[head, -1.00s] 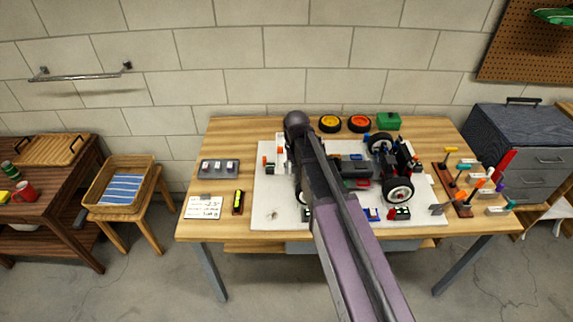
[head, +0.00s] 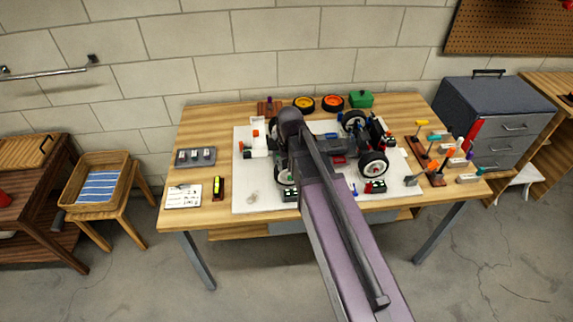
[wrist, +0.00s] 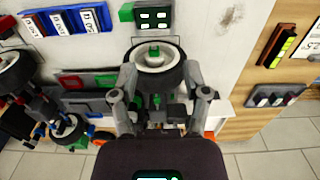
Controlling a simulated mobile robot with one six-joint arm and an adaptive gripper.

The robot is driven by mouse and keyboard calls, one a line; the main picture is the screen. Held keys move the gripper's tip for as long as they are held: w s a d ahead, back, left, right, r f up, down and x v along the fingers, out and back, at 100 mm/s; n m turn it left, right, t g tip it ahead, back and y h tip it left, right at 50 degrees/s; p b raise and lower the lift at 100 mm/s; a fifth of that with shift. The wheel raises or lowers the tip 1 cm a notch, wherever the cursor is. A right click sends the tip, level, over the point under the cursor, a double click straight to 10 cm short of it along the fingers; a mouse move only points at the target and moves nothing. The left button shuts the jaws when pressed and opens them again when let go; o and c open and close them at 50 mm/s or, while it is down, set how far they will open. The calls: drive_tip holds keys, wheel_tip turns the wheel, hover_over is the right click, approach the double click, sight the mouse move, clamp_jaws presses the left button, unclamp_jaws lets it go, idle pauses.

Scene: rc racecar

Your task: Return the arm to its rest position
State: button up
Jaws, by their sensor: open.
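My arm (head: 335,215) reaches over the workbench from the bottom of the head view and hides part of the car. My gripper (wrist: 160,82) shows in the wrist view with its two fingers apart, above the car; it is hidden behind the arm in the head view. A black-tyred wheel with a white rim and green hub (wrist: 157,62) lies beneath and between the fingers. I cannot tell whether they touch it. The RC car's right side, with a large wheel (head: 373,164), shows right of my arm on the white mat (head: 242,200).
Upright coloured-handled tools (head: 440,160) crowd the right end. A grey switch box (head: 195,156), white card (head: 183,196) and black-yellow device (head: 218,188) lie left. A drawer cabinet (head: 490,115) stands right.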

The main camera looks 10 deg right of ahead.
drive_tip(key=s+d, duration=0.6)
drive_tip(key=s, duration=0.4)
